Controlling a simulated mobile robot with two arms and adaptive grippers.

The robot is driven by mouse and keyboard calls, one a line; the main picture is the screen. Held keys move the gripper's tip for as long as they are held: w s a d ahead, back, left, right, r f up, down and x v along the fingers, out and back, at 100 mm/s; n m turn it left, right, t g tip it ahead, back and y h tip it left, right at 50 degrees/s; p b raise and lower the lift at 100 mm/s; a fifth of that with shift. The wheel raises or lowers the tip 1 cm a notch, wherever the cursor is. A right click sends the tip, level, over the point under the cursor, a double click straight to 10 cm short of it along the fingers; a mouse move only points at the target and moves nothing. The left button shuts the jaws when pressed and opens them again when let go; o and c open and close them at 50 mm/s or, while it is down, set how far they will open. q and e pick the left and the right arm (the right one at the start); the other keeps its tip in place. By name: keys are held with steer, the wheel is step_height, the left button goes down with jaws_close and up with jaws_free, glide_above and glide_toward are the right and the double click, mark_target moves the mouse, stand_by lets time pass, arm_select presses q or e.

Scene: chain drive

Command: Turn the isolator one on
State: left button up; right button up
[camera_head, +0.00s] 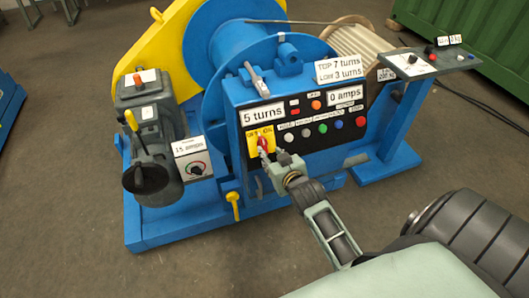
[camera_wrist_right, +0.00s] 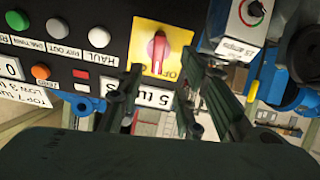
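The isolator is a red rotary knob (camera_head: 263,144) on a yellow plate, at the left of the black panel on the blue control box (camera_head: 237,95). In the right wrist view, which shows the panel upside down, the red knob (camera_wrist_right: 158,49) has its bar roughly upright and part of an "OF" label shows beside it. My right gripper (camera_head: 275,157) is in front of the panel, by the knob's lower right. In the wrist view its two fingers (camera_wrist_right: 162,75) are apart with nothing between them, and the knob shows just beyond the tips. Contact cannot be told. My left gripper is out of view.
Several coloured buttons (camera_head: 323,128) sit right of the isolator. Displays read "5 turns" and "0 amps". A grey motor (camera_head: 150,150) with a "15 amps" dial box (camera_head: 195,158) stands at the left. A side console (camera_head: 428,62) stands at the right. Open floor lies in front.

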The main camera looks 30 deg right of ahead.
mark_target(265, 146)
steer(key=x, duration=0.5)
steer(key=shift+s+d, duration=0.1)
steer(key=shift+d, duration=0.15)
steer(key=shift+x, duration=1.3)
steer(key=shift+a, duration=0.1)
steer(key=c, duration=0.6)
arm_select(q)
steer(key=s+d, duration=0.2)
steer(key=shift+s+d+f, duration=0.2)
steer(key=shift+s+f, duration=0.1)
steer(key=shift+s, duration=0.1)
arm_select(e)
jaws_close()
